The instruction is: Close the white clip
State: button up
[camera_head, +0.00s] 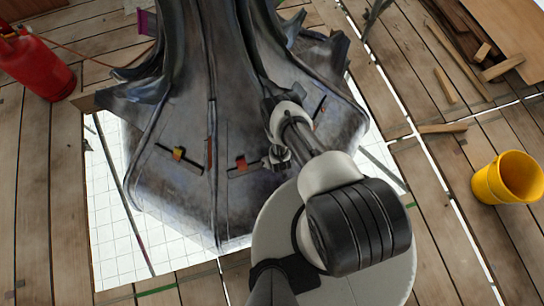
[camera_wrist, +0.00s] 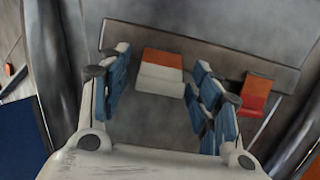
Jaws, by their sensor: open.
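The white clip (camera_wrist: 160,77), a small block with an orange upper part and a white lower part, sits at a dark bar (camera_wrist: 215,52) in the wrist view. My gripper (camera_wrist: 160,72) is open, with one blue-padded finger to the left of the clip and the other to its right. I see gaps on both sides, but cannot tell the distance in depth. In the head view my gripper (camera_head: 277,157) is at the dark spire's (camera_head: 185,195) lower face, and I cannot make out the white clip there.
A red and orange clip (camera_wrist: 255,94) sits to the right, beyond my right finger. Other coloured clips (camera_head: 178,153) are on the spire. A red cylinder (camera_head: 36,66) is at left and a yellow bucket (camera_head: 508,178) at right on the plank deck.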

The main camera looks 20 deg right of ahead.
jog(key=shift+w+f, duration=0.15)
jog(key=shift+f, duration=0.2)
jog(key=shift+c, duration=0.4)
jog(key=c, duration=1)
jog(key=shift+w+f+g+b, duration=0.15)
jog(key=shift+w+g+b, duration=0.4)
jog(key=shift+b, duration=0.55)
jog(key=shift+w+g, duration=0.2)
jog(key=shift+g, duration=0.75)
jog(key=shift+w+g, duration=0.2)
jog(key=shift+g, duration=0.7)
jog(key=o, duration=1.1)
